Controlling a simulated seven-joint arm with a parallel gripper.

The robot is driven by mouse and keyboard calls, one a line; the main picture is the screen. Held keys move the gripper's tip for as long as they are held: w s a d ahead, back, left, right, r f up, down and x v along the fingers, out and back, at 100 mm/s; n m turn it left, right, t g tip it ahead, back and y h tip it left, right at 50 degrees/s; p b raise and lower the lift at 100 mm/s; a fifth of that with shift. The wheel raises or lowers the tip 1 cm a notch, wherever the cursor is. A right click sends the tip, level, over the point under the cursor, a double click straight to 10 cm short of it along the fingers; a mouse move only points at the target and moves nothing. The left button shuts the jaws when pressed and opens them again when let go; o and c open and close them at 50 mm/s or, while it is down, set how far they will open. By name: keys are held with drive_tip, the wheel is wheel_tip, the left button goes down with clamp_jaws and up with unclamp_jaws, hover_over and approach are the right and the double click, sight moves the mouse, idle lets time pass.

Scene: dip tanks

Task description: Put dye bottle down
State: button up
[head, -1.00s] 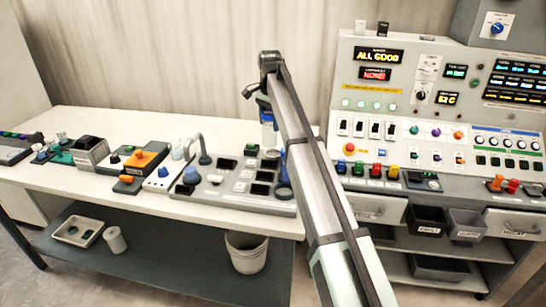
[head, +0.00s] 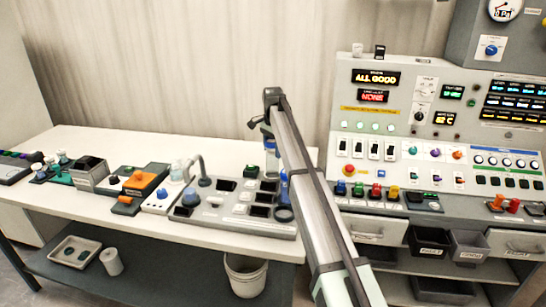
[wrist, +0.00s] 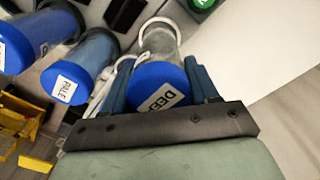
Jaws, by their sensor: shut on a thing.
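My gripper (wrist: 160,84) has its two blue fingers on either side of a dye bottle with a blue cap (wrist: 158,88) and is shut on it. The cap's label seems to read DEEP. The bottle's clear body (wrist: 160,40) extends away beyond the cap. In the head view the bottle (head: 271,160) hangs upright below my gripper, at the back right of the grey tank unit (head: 215,222). My arm hides part of it there. I cannot tell whether its base touches a surface.
Two more blue-capped bottles, one labelled PALE (wrist: 66,86) and one at the left edge (wrist: 15,45), stand close to the held one. The control panel (head: 400,130) rises to the right. A bare strip of the white table (head: 120,145) lies along the back wall.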

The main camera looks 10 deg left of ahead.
sight(273, 155)
drive_tip(key=shift+f, duration=1.6)
drive_tip(key=shift+f, duration=0.1)
drive_tip(key=o, duration=1)
drive_tip(key=shift+o, duration=0.2)
wheel_tip(273, 155, up, 12)
drive_tip(key=shift+r, duration=0.15)
